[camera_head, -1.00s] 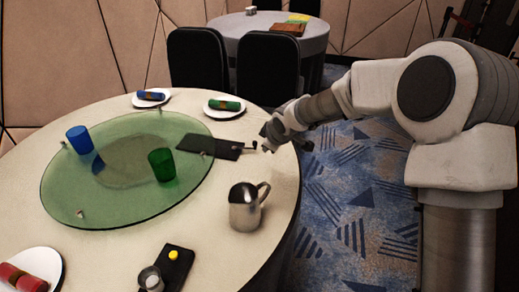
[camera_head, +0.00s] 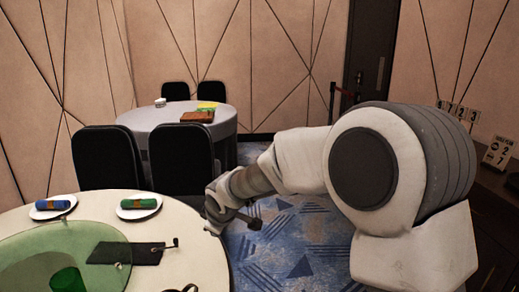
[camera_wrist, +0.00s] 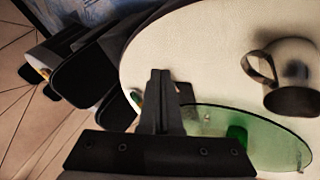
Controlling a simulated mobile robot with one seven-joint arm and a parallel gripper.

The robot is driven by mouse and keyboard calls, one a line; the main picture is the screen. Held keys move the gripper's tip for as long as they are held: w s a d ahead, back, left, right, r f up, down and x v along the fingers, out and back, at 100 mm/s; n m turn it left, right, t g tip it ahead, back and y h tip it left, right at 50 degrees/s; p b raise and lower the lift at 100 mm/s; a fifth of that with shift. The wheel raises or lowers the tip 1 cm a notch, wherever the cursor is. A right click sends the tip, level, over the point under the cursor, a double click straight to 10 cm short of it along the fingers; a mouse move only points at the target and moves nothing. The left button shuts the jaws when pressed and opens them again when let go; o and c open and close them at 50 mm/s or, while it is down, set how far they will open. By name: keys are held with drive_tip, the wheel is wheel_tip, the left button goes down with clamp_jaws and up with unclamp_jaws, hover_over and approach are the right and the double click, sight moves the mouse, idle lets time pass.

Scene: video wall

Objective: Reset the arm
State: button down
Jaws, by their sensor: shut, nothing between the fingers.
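My arm (camera_head: 300,160) reaches from the right side of the head view toward the left, its end over the right edge of the round cream table. In the wrist view my gripper (camera_wrist: 160,75) has its dark fingers together with nothing held. The fingers point over the table, with the green glass turntable beyond them. In the head view the fingers are too small and dark to make out clearly.
The cream table (camera_head: 195,265) bears a turntable (camera_head: 45,240), a green cup (camera_head: 68,281), a dark tray (camera_head: 125,253) and plates with rolled towels. A metal pitcher (camera_wrist: 290,75) shows in the wrist view. Black chairs (camera_head: 183,160) and a second table (camera_head: 222,122) stand behind.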

drive_tip(key=s+d+r+m+h, duration=0.2)
drive_tip(key=s+d+r+m, duration=0.3)
drive_tip(key=d, duration=0.4)
drive_tip(key=s+d+r+m+h, duration=0.1)
drive_tip(key=s+d+r+m, duration=0.1)
drive_tip(key=s+d+r, duration=0.6)
drive_tip(key=s+d+f+m, duration=0.2)
drive_tip(key=s+d+m, duration=0.65)
drive_tip(key=s, duration=0.65)
wheel_tip(320, 180, up, 12)
drive_tip(key=s+d+p, duration=0.1)
drive_tip(key=p, duration=1.1)
drive_tip(key=shift+d+f+n+g, duration=0.15)
drive_tip(key=shift+d+n+g, duration=0.15)
drive_tip(key=shift+n, duration=0.15)
drive_tip(key=shift+a, duration=0.15)
